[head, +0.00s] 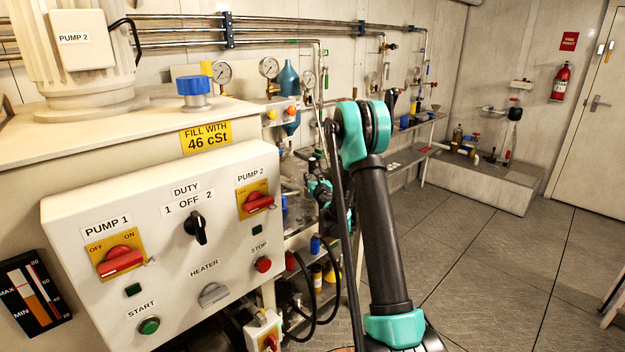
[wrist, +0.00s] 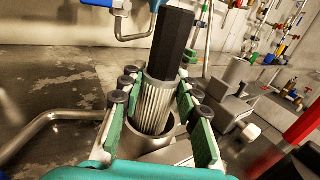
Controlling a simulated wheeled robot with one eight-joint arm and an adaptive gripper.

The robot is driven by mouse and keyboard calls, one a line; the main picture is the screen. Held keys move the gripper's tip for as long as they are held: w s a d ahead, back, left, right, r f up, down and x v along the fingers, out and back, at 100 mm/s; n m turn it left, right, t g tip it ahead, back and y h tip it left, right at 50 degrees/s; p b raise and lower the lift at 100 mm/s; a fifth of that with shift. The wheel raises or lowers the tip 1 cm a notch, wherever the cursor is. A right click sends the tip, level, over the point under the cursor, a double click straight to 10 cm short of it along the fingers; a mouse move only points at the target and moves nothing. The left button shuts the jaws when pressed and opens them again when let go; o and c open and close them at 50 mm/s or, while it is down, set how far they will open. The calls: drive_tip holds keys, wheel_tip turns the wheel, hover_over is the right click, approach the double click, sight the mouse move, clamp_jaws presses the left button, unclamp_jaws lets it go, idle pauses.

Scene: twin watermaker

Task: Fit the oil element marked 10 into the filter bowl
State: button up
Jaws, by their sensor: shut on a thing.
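In the wrist view a pale pleated oil element (wrist: 160,92) with a tall black hexagonal top (wrist: 174,42) stands nearly upright, leaning slightly. My gripper (wrist: 158,88) is shut on it, with a green-padded finger at each side of the pleats. The lower end of the element is inside the round mouth of a grey metal filter bowl (wrist: 180,132); how deep it sits is hidden. No number 10 can be read on the element. In the head view my arm reaches away past the control panel, and the element and bowl cannot be made out there.
A curved metal pipe (wrist: 50,118) lies left of the bowl, and a blue-handled valve (wrist: 104,4) hangs close above left. Grey fittings (wrist: 232,108) and a red post (wrist: 304,122) stand to the right. In the head view the control panel (head: 170,235) fills the left.

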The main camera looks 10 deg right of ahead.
drive_tip(key=shift+r, duration=0.4)
drive_tip(key=shift+f, duration=2.3)
idle(1.0)
drive_tip(key=o, duration=1)
drive_tip(key=shift+o, duration=0.2)
drive_tip(key=s, duration=0.7)
drive_tip(key=shift+s+d, duration=0.25)
drive_tip(key=shift+d, duration=0.15)
